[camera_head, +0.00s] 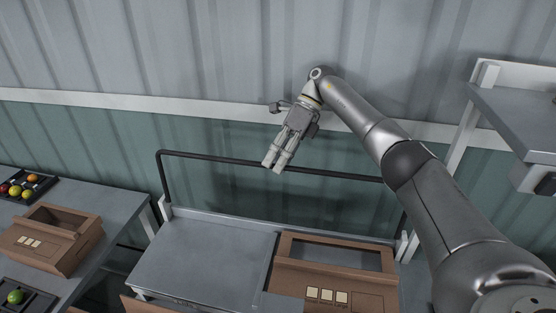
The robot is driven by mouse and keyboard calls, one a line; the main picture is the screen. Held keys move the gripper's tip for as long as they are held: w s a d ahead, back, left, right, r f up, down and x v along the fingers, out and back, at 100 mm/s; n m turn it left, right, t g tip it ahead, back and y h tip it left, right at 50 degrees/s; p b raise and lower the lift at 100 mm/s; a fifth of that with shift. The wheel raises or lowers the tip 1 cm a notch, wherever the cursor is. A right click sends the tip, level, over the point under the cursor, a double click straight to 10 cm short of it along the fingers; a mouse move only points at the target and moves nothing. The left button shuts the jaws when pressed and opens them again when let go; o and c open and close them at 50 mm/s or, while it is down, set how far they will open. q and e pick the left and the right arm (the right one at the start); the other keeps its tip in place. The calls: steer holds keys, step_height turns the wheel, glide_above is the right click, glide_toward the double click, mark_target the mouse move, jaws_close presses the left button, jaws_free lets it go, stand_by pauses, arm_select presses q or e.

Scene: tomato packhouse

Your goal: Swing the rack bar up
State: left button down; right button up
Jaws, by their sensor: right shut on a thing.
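The rack bar (215,157) is a thin dark frame rising behind the grey table at the centre. Its top rail runs across, and its left side comes down to the table's back left corner. My right gripper (277,167) is shut on the top rail, near its middle, with the fingers pointing down and to the left. The arm comes in from the lower right and hides part of the bar's right end. My left gripper is not in view.
A cardboard box (330,277) stands on the right of the grey table (200,262); the table's left is clear. A side table at left holds another box (55,238) and trays of tomatoes (27,188). A grey shelf (520,115) juts out at right. A corrugated wall stands behind.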

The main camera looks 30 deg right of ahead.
step_height(320, 180, up, 10)
stand_by(0.6)
stand_by(0.4)
